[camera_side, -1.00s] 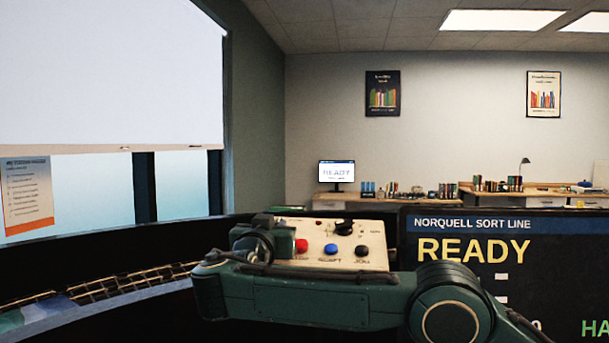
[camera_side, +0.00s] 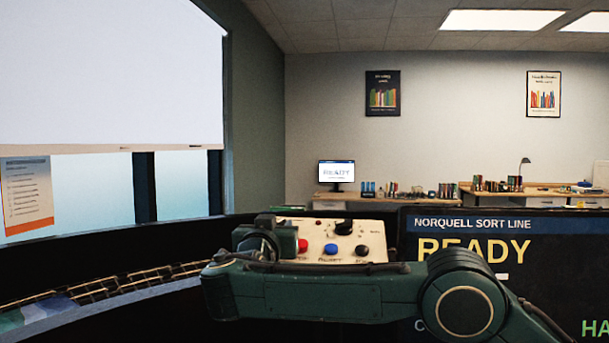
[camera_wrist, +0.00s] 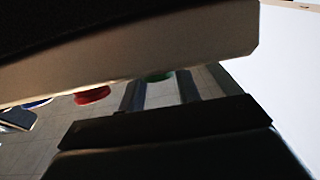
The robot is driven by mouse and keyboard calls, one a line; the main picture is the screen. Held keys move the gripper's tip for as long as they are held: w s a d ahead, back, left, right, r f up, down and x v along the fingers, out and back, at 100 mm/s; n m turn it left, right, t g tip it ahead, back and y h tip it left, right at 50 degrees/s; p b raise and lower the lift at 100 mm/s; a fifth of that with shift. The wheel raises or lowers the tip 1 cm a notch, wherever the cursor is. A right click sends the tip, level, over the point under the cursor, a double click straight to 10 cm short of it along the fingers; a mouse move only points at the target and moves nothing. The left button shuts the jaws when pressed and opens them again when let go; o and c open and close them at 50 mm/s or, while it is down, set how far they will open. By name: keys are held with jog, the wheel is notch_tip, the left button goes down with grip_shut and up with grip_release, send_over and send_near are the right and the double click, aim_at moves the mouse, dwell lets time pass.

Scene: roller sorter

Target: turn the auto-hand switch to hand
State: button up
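A pale control panel (camera_side: 374,241) shows in the side view behind my arm. A black knob (camera_side: 344,227) sits on its upper part; it looks like the auto-hand switch, but its lettering is too small to read. Red (camera_side: 303,245), blue (camera_side: 330,249) and black (camera_side: 365,249) buttons sit below it. In the wrist view my gripper (camera_wrist: 160,82) shows two dark fingers with a gap between them. The knob does not show in the wrist view. I see no contact.
A dark display (camera_side: 475,250) reading READY stands right of the panel, with cut-off green letters "HA" at its lower right. A curved conveyor (camera_side: 110,288) lies at the left. In the wrist view a pale slab edge (camera_wrist: 205,40) runs close above the fingers.

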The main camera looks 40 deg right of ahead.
jog(key=shift+s+d+n+t+y, duration=0.1)
jog(key=shift+d+n+t+y, duration=0.05)
jog(key=shift+n+t+y, duration=0.5)
jog(key=shift+s+d+n+t+y, duration=0.1)
jog(key=shift+n+t+y, duration=0.35)
jog(key=shift+n+y, duration=0.3)
jog(key=shift+s+d+r+n+t+y, duration=0.15)
jog(key=shift+n+t+y, duration=0.3)
jog(key=shift+n+y, duration=0.7)
jog(key=shift+w+d+n+t+y, duration=0.15)
jog(key=shift+n+t+y, duration=0.3)
jog(key=shift+n+y, duration=0.65)
jog(key=v, duration=1.4)
jog(key=shift+d, duration=0.15)
